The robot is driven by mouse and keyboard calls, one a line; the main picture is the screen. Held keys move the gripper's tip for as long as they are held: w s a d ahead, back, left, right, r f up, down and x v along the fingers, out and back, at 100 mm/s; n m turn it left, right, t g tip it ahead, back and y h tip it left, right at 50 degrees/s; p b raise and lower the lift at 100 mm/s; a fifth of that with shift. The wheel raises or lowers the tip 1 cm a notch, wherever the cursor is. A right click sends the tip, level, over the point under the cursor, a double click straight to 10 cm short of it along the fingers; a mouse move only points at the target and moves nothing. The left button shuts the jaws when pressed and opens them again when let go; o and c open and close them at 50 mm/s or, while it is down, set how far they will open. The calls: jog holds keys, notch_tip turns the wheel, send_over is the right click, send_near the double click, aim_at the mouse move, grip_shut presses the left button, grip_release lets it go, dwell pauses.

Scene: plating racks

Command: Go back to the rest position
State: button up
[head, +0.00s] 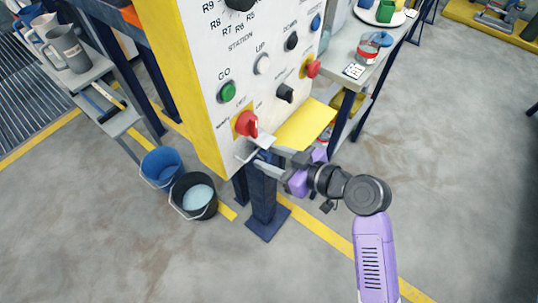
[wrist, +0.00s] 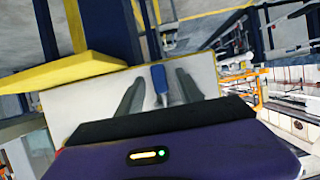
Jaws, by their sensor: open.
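My gripper (head: 253,149) is at the lower edge of the white-faced, yellow-sided control panel (head: 232,52), just below a red knob (head: 247,124). Its two fingers are apart. I cannot tell whether they touch the panel. The fingers also show in the wrist view (wrist: 158,92), spread in front of a pale surface, with a small blue piece (wrist: 159,79) between them in the picture. I cannot tell what that piece is or how far off it is. My purple arm reaches in from the lower right.
A green button (head: 227,91) and several other knobs are on the panel. A dark post (head: 264,195) stands under it. A blue bucket (head: 161,167) and a black bucket (head: 194,196) stand lower left. A grey shelf (head: 385,48) is at the right.

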jog(key=v, duration=0.7)
jog(key=w+d+r+m+t+h, duration=0.2)
jog(key=w+d+r+m+t, duration=0.1)
jog(key=w+d+m, duration=0.1)
jog(key=s+d+m+t+h, duration=0.5)
jog(key=s+d+m+h, duration=0.15)
jog(key=d, duration=0.25)
jog(key=s+d+g+h, duration=0.1)
jog(key=s+h, duration=0.1)
jog(key=s, duration=2.5)
jog(key=shift+s+d+r, duration=0.2)
jog(key=shift+s+r, duration=0.2)
jog(key=shift+r, duration=0.05)
